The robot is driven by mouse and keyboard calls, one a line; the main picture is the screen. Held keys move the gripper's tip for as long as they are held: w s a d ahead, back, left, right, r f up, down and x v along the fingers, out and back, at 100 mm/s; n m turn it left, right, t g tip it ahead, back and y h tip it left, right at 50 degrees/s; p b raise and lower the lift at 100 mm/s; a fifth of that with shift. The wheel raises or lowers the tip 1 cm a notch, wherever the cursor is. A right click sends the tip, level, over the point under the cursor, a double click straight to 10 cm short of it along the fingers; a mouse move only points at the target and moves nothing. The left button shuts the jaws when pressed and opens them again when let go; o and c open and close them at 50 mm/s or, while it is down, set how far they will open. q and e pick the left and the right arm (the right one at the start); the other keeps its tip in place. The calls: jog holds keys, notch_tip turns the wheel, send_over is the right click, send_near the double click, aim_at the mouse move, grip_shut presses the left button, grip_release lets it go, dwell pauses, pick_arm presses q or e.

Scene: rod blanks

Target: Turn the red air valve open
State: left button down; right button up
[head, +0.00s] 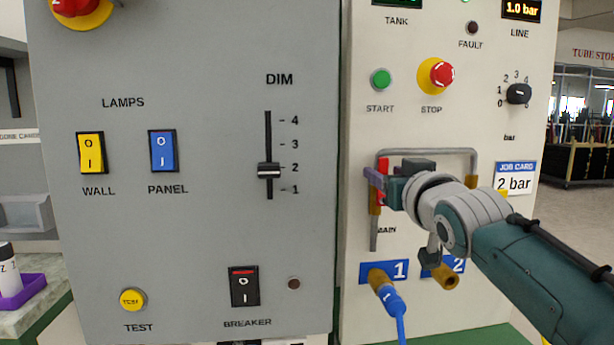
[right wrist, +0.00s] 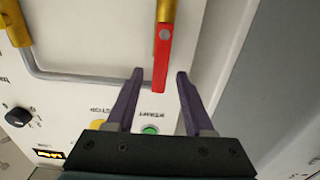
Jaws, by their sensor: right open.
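The red valve handle (head: 379,196) is on a brass body above the MAIN label on the right panel, partly hidden by my right gripper (head: 377,180). It looks upright, along the left leg of a grey pipe (head: 430,152). In the right wrist view the red handle (right wrist: 161,65) reaches down from the brass body (right wrist: 166,10). My open right gripper (right wrist: 160,73) has one finger on each side of the handle's free end. I cannot tell whether a finger touches it. My left gripper is not in view.
The pipe arches around my right gripper. Below are port 1 (head: 370,271) with a blue hose plug (head: 389,299), and port 2, partly covered by my arm. Above are a green START button (head: 380,79), a STOP button (head: 436,75) and a black knob (head: 518,94). The LINE display (head: 521,9) reads 1.0 bar.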

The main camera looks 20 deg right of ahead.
jog(key=v, duration=0.7)
jog(key=shift+s, duration=0.35)
